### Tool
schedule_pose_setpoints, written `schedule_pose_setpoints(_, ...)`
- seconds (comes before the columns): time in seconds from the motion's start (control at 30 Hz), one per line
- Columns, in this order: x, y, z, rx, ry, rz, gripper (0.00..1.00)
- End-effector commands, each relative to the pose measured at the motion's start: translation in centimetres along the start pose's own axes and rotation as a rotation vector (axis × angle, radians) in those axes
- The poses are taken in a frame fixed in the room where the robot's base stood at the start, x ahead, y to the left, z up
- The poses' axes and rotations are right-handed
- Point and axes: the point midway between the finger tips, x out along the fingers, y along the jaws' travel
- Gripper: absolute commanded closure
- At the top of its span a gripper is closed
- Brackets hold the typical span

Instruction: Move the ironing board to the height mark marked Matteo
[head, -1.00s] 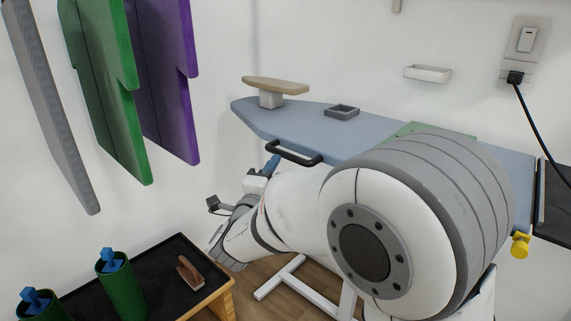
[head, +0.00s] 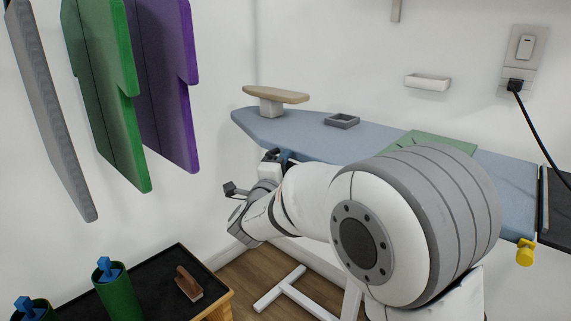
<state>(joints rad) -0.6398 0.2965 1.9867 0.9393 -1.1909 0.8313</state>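The ironing board (head: 387,131) has a blue-grey top and runs along the back wall. White legs (head: 296,285) show below it. A black handle on its near edge is now mostly hidden by my arm; a dark bit shows beside my gripper. My gripper (head: 281,157), with blue at its fingers, is at the board's near edge by the handle. Whether it touches or grips the handle cannot be told. A yellow knob (head: 525,252) sits under the board's right end. No mark reading Matteo is visible.
On the board are a small beige-topped sleeve board (head: 276,94), a grey tray (head: 342,120) and a green cloth (head: 440,140). A low black-topped table (head: 150,284) with a brush (head: 188,283) and green canisters (head: 119,290) stands front left. Coloured boards (head: 105,95) hang left.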

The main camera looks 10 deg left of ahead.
Motion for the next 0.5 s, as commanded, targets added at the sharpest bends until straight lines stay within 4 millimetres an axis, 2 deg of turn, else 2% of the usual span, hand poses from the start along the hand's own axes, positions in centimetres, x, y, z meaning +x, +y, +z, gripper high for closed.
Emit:
schedule_pose_setpoints(0.03, -0.01, 0.0, -0.01, 0.0, 0.0, 0.0, 0.82)
schedule_pose_setpoints(0.27, -0.02, 0.01, 0.0, 0.0, 0.0, 0.0, 1.0)
schedule_pose_setpoints(0.5, -0.03, 0.03, 0.01, 0.0, 0.0, 0.0, 1.0)
